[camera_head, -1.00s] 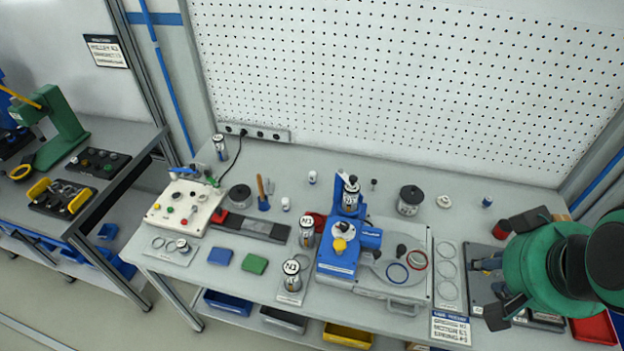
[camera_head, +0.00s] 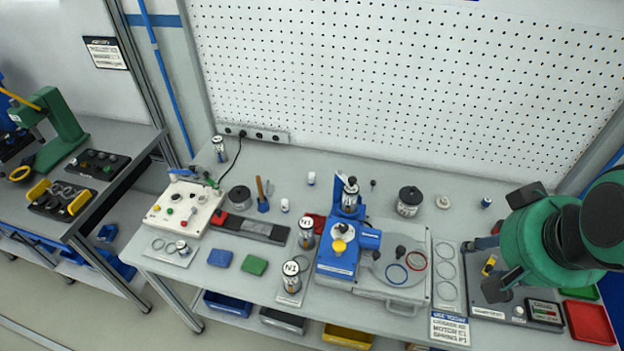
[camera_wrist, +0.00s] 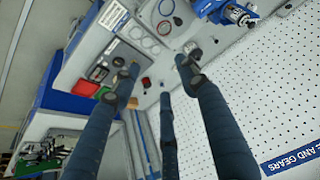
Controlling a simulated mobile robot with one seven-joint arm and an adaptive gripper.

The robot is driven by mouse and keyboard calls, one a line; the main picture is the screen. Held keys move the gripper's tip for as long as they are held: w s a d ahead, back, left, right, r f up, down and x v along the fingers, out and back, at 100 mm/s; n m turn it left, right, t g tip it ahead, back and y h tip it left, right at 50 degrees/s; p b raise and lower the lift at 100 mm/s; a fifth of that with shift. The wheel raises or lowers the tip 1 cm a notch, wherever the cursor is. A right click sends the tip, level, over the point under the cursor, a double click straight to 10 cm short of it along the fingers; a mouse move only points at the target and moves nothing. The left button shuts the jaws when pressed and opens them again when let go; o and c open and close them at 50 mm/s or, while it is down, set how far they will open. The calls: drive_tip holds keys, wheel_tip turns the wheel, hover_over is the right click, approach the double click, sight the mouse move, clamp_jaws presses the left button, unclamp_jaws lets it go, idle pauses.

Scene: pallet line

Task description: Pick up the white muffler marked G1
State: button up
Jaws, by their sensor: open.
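No G1 marking can be read in either view. I cannot tell which is the muffler. My gripper (camera_head: 497,278) is at the right end of the bench, above a grey plate, partly hidden by my green arm. In the wrist view its dark fingers (camera_wrist: 160,75) are spread apart with nothing held between them.
Cans marked N1 (camera_head: 291,277), a blue press fixture (camera_head: 340,245) and a ring plate (camera_head: 447,270) stand left of my gripper. A red tray (camera_head: 590,322) lies at the right front. A pegboard wall (camera_head: 400,90) closes off the back.

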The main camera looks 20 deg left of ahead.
drive_tip(key=w+a+r+g+p, duration=0.1)
drive_tip(key=w+a, duration=0.3)
drive_tip(key=w, duration=0.5)
drive_tip(key=w+a+r+m+p, duration=0.15)
drive_tip(key=w+a, duration=0.25)
drive_tip(key=w, duration=0.6)
drive_tip(key=w+a+r+g+p, duration=0.1)
drive_tip(key=w+a+r+p, duration=0.1)
drive_tip(key=w+a, duration=0.5)
drive_tip(key=w+a+f+p, duration=0.1)
drive_tip(key=w+a+f, duration=0.2)
drive_tip(key=w, duration=0.2)
drive_tip(key=w+a+f+g, duration=0.1)
drive_tip(key=w+a+f, duration=0.15)
drive_tip(key=w, duration=0.25)
drive_tip(key=w+a+f+p, duration=0.1)
drive_tip(key=w+a+f, duration=0.15)
drive_tip(key=w, duration=0.25)
drive_tip(key=w+a+f+m+g+p, duration=0.1)
drive_tip(key=w+a+f, duration=0.4)
drive_tip(key=a+f, duration=0.5)
drive_tip(key=w+a+f+m+g+p, duration=0.1)
drive_tip(key=w+a+f, duration=0.4)
drive_tip(key=a+f, duration=0.5)
wheel_tip(320, 180, down, 5)
drive_tip(key=shift+a+f+p, duration=0.1)
drive_tip(key=shift+a+p, duration=0.25)
drive_tip(key=shift+p, duration=0.1)
drive_tip(key=shift+f, duration=0.1)
